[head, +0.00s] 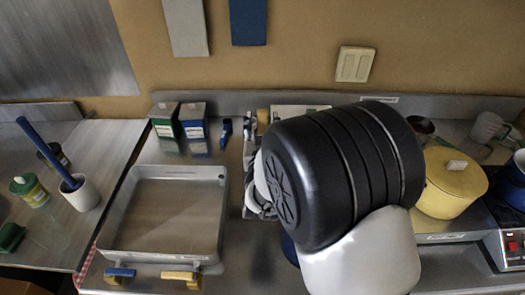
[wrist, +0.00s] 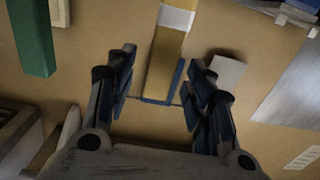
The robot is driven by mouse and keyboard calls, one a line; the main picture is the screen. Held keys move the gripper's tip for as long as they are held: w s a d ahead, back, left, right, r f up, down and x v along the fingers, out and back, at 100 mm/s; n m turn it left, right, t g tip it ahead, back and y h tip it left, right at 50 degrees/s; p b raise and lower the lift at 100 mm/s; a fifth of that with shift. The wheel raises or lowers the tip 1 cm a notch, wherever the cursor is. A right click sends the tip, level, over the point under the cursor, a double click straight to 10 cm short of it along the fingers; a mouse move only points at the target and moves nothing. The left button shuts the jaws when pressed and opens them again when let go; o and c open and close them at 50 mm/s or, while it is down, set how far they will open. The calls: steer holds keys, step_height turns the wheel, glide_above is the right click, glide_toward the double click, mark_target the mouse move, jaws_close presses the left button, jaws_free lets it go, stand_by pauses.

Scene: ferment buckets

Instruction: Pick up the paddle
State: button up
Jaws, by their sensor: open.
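My gripper (wrist: 162,72) is open in the wrist view, with a dark finger on each side. A long yellow-brown strip (wrist: 168,55) with a white band and a blue end shows between the fingers, apart from both. I cannot tell whether it is the paddle or how far off it is. In the head view, my black and white arm hides most of the gripper (head: 252,160). A blue rod (head: 47,153) leans in a white cup (head: 81,193) at the left. It is long and thin, and its lower end is hidden in the cup.
An empty grey tray (head: 105,225) lies left of my arm. Behind it stand a green box (head: 166,125), a blue box (head: 194,130) and a small blue item (head: 226,132). A yellow pot (head: 450,190) stands at the right. A wall switch (head: 355,64) is above.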

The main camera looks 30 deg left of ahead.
steer(key=shift+x, duration=1.2)
steer(key=shift+c, duration=0.5)
jaws_close()
